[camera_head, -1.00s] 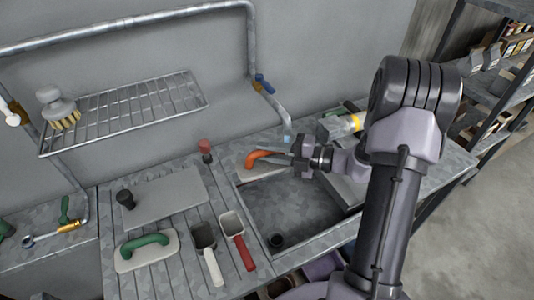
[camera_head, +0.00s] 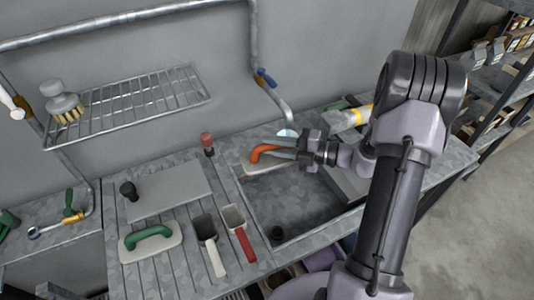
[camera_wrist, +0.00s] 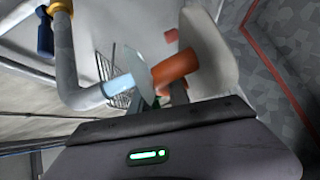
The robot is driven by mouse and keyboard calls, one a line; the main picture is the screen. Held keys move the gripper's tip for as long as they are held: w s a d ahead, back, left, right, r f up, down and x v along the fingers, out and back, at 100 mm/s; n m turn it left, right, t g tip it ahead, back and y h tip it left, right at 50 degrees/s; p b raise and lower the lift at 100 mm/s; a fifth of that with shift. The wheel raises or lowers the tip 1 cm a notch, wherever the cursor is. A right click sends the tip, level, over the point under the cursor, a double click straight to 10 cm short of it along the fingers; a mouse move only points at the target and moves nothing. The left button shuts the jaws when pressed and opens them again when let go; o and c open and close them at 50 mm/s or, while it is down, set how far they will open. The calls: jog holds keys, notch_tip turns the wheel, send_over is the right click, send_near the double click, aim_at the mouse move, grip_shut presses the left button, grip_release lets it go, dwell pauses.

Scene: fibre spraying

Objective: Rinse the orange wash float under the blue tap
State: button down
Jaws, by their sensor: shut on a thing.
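The orange wash float has an orange handle (camera_head: 262,152) on a pale board (camera_head: 256,168). My gripper (camera_head: 279,154) is shut on the handle and holds the float at the back left of the sink, close to the tap spout. The handle (camera_wrist: 174,68) and board (camera_wrist: 212,45) also show in the wrist view; my fingertips are partly hidden there. The tap, with its blue lever (camera_head: 266,78), has a grey spout (camera_head: 283,111). A pale blue patch, like running water, shows at the spout end. Whether it hits the board cannot be told.
The sink (camera_head: 295,205) lies below the float. On the drainboard left are a green-handled float (camera_head: 150,240), a white-handled scoop (camera_head: 211,245), a red-handled scoop (camera_head: 238,230) and a red-topped stopper (camera_head: 207,142). A wire shelf (camera_head: 135,105) with a brush (camera_head: 63,103) is on the wall.

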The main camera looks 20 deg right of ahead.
jog(key=shift+w+a+p, duration=0.25)
jog(key=shift+a+p, duration=0.05)
jog(key=shift+a, duration=0.15)
jog(key=shift+s+d, duration=0.1)
jog(key=shift+s+d+p, duration=0.25)
jog(key=shift+d+p, duration=0.15)
jog(key=shift+d, duration=0.05)
jog(key=shift+w+a, duration=0.1)
jog(key=shift+w+a+p, duration=0.25)
jog(key=shift+a+p, duration=0.1)
jog(key=shift+a, duration=0.1)
jog(key=s+a+p, duration=0.2)
jog(key=s+a, duration=0.2)
jog(key=s, duration=0.3)
